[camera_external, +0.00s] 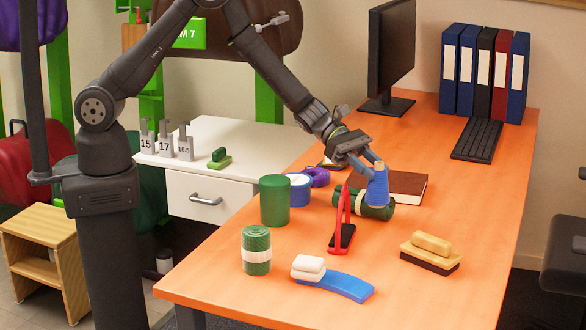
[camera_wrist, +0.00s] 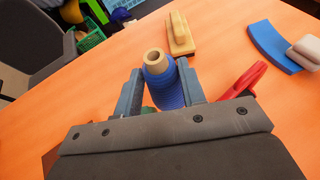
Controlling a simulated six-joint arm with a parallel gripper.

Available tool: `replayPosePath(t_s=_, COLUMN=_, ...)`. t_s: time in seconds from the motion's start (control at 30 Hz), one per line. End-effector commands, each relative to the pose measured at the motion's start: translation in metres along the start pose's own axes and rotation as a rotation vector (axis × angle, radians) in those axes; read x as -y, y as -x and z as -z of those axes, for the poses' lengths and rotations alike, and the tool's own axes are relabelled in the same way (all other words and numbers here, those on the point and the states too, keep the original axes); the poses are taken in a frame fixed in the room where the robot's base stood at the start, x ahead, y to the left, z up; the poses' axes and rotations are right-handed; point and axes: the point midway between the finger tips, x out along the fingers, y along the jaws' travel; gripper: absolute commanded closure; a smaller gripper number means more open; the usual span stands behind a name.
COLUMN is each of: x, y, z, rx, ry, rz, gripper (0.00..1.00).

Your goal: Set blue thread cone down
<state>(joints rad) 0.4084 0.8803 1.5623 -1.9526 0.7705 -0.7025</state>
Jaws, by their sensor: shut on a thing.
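The blue thread cone (camera_external: 378,190) is upright between the jaws of my gripper (camera_external: 371,165), over the orange table near its middle right. In the wrist view the blue thread cone (camera_wrist: 165,88) shows its tan top between the two fingers of my gripper (camera_wrist: 160,85), which is shut on it. I cannot tell whether the base touches the table.
A red-handled tool (camera_external: 342,222) stands close left of the cone. A wooden brush (camera_external: 431,250) and a blue curved piece (camera_external: 335,284) lie nearer the front. Orange table is bare between cone and brush.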

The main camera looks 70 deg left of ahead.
Motion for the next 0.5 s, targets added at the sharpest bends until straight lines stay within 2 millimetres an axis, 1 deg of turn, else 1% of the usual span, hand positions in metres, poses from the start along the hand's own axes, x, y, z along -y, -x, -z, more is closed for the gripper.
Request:
replayPosePath(t_s=0.03, x=0.000, y=0.004, z=-0.009, rx=0.003, ry=-0.003, rz=-0.001, gripper=0.92)
replayPosePath(t_s=0.1, x=0.000, y=0.007, z=-0.017, rx=0.002, ry=-0.002, rz=0.000, gripper=0.92)
replayPosePath(t_s=0.23, x=0.000, y=0.011, z=-0.027, rx=0.000, ry=-0.001, rz=-0.001, gripper=0.92)
replayPosePath(t_s=0.3, x=0.002, y=0.010, z=-0.029, rx=-0.001, ry=-0.002, rz=0.003, gripper=0.92)
replayPosePath(t_s=0.37, x=0.006, y=0.004, z=-0.032, rx=-0.001, ry=-0.005, rz=0.011, gripper=0.92)
replayPosePath(t_s=0.47, x=0.021, y=-0.015, z=-0.041, rx=-0.002, ry=-0.017, rz=0.040, gripper=0.92)
replayPosePath(t_s=0.5, x=0.031, y=-0.026, z=-0.045, rx=-0.003, ry=-0.024, rz=0.057, gripper=0.92)
